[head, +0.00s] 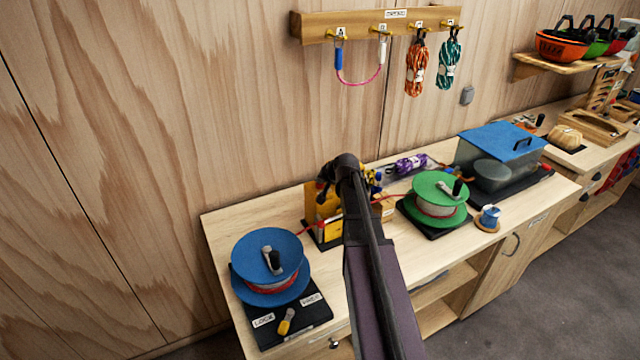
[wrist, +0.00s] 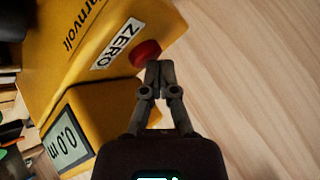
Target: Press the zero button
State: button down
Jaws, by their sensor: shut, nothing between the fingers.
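The red zero button (wrist: 145,52) sits on a yellow measuring device (wrist: 95,100), beside a white label (wrist: 118,43) reading ZERO. The device's grey display (wrist: 64,142) reads 0.0 m. My gripper (wrist: 160,68) is shut and empty, its fingertips right at the button's lower right edge in the wrist view. I cannot tell whether they touch it. In the head view the yellow device (head: 325,222) stands on the bench against the wall, partly behind my arm. The button is hidden there.
A blue reel (head: 262,255) stands left of the device and a green reel (head: 430,192) right. A red line runs at the device from both sides. A lidded clear box (head: 500,140) stands further right. Ropes hang from a wall rack (head: 370,22) above.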

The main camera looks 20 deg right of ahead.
aim_at(320, 185)
jog(key=shift+r+p, duration=0.55)
jog(key=shift+r, duration=0.1)
jog(key=shift+r+p, duration=2.55)
jog(key=shift+f, duration=0.1)
